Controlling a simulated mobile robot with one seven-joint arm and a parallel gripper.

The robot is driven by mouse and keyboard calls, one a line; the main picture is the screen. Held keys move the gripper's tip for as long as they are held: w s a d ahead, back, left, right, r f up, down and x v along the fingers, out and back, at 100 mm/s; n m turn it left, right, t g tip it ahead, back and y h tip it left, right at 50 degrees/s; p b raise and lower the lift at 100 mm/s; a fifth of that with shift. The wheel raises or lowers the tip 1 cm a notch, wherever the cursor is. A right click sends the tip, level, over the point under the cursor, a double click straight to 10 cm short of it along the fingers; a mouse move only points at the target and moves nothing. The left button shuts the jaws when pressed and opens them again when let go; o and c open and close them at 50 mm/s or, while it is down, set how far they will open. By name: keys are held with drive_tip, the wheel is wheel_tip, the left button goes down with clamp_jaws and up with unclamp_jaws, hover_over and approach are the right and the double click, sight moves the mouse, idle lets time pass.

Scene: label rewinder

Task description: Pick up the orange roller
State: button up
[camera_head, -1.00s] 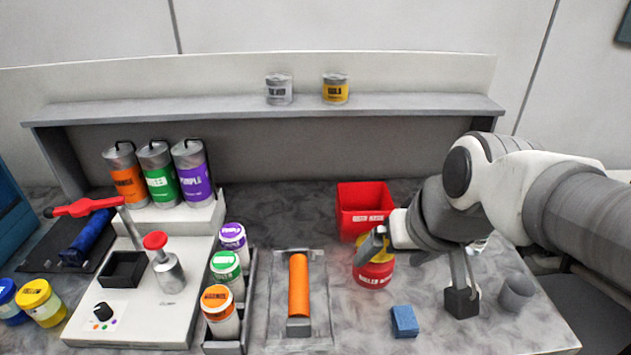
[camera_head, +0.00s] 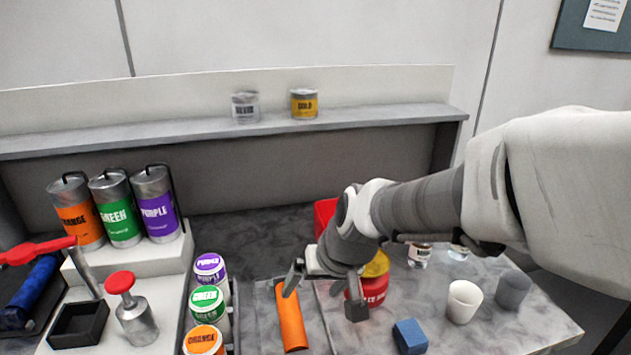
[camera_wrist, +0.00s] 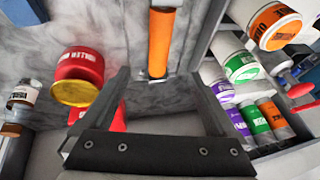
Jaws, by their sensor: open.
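The orange roller (camera_head: 291,318) lies in a shallow grey tray (camera_head: 266,318) on the bench, left of my gripper's jaws in the head view. In the wrist view the orange roller (camera_wrist: 161,42) shows upright in the picture, ahead of and between the fingers. My gripper (camera_head: 325,290) is open and empty, above the bench at the roller's right and far end. It also shows in the wrist view (camera_wrist: 160,85), with its two fingers spread apart. The roller's near end is close to the bottom edge of the head view.
A red and yellow can (camera_head: 375,287) stands right behind my gripper, with a red bin (camera_head: 324,215) behind. A rack of lidded jars (camera_head: 206,300) borders the tray on the left.

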drive_tip(key=b, duration=0.3)
approach(293, 312)
drive_tip(key=x, duration=0.4)
drive_tip(key=shift+s+f, duration=0.15)
drive_tip(key=shift+f, duration=0.25)
drive_tip(key=shift+b+x, duration=0.6)
drive_tip(key=shift+x, duration=2.35)
drive_tip(key=shift+r, duration=0.15)
clamp_jaws()
drive_tip(key=shift+w+r, duration=0.1)
drive_tip(key=shift+w, duration=0.1)
